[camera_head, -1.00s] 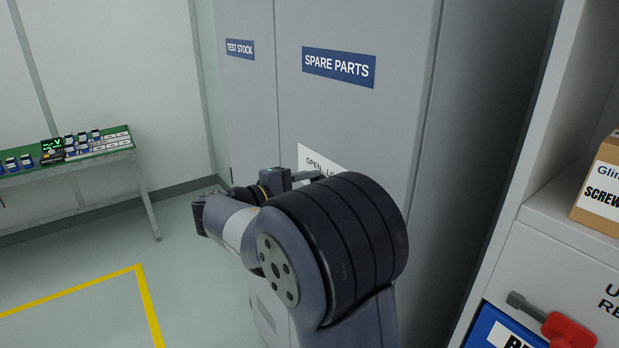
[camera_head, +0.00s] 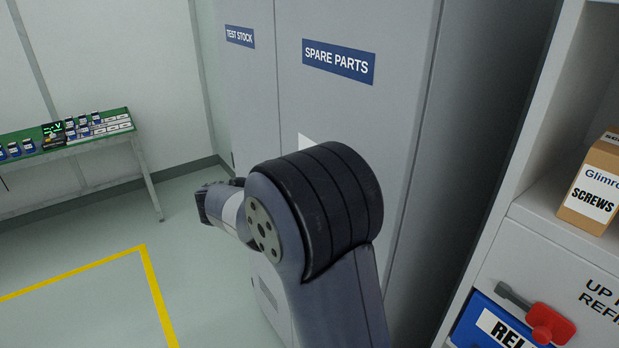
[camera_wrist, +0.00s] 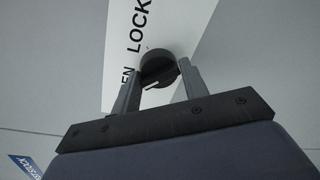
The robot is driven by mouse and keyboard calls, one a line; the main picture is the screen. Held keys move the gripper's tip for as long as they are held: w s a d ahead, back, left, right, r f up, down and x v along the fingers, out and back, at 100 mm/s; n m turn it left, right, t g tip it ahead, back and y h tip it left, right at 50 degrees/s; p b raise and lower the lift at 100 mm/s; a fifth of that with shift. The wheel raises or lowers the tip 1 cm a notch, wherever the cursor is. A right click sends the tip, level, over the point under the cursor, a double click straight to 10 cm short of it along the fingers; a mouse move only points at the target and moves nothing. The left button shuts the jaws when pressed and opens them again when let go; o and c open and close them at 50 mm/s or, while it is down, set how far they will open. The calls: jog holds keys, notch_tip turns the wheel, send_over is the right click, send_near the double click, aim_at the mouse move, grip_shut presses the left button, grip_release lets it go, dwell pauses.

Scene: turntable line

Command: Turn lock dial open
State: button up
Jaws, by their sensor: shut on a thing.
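The lock dial (camera_wrist: 158,66) is a dark round knob with a pale mark line, on the grey cabinet door. It sits beside a white label (camera_wrist: 130,45) whose letters read "LOCK" and a partly hidden "EN". My gripper (camera_wrist: 160,85) has its two fingers on either side of the dial and is shut on it. In the head view my arm hides the dial and the gripper. Only a corner of the white label (camera_head: 306,141) shows there, above my arm.
The grey cabinet (camera_head: 350,115) bears a "SPARE PARTS" sign (camera_head: 338,61) and a "TEST STOCK" sign (camera_head: 239,36). At right, a shelf unit holds a "SCREWS" box (camera_head: 594,190), with a red handle (camera_head: 548,325) below. A green-topped table (camera_head: 65,140) stands at left. The floor between is clear.

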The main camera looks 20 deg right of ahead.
jog(key=shift+r, duration=0.25)
jog(key=o, duration=0.9)
jog(key=shift+f, duration=0.15)
jog(key=shift+o, duration=0.2)
jog(key=b+v, duration=0.2)
jog(key=v, duration=0.8)
jog(key=shift+a, duration=0.4)
